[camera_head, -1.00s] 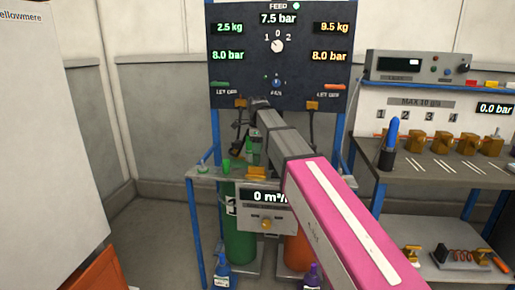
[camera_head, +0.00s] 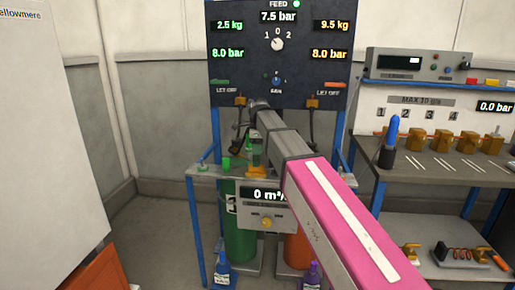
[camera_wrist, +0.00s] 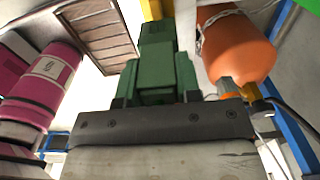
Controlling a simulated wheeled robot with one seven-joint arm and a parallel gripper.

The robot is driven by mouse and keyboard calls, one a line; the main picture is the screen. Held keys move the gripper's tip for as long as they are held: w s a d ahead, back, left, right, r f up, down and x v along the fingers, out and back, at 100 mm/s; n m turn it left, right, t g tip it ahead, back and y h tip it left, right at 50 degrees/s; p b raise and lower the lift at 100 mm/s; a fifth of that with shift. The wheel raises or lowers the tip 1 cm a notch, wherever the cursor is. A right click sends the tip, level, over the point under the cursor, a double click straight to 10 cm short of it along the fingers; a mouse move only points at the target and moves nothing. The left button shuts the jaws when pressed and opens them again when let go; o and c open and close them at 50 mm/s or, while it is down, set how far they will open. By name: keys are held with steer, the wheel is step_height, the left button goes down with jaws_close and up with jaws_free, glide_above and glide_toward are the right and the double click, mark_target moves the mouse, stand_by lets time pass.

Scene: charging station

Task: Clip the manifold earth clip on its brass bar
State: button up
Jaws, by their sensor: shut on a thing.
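My gripper (camera_wrist: 155,100) is shut on a green clip-like body (camera_wrist: 156,62), which I take for the earth clip. The green body also shows in the head view (camera_head: 256,154), just above the narrow shelf in front of the feed panel. A brass-yellow block (camera_head: 257,171) sits right below it on the shelf, and a yellow strip (camera_wrist: 152,9) shows beyond the clip in the wrist view. I cannot tell whether that is the brass bar, or whether clip and brass touch. The clip's jaws are hidden.
The feed panel (camera_head: 278,60) stands behind, with hoses below it. A green cylinder (camera_head: 239,235) and an orange cylinder (camera_head: 297,249) stand under the shelf (camera_head: 204,172). A workbench (camera_head: 435,168) is at the right. A white cabinet (camera_head: 45,130) is at the left.

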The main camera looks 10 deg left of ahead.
steer(key=shift+f, duration=1.35)
steer(key=o, duration=1)
steer(key=shift+r, duration=0.1)
step_height(320, 180, up, 11)
steer(key=shift+f, duration=0.15)
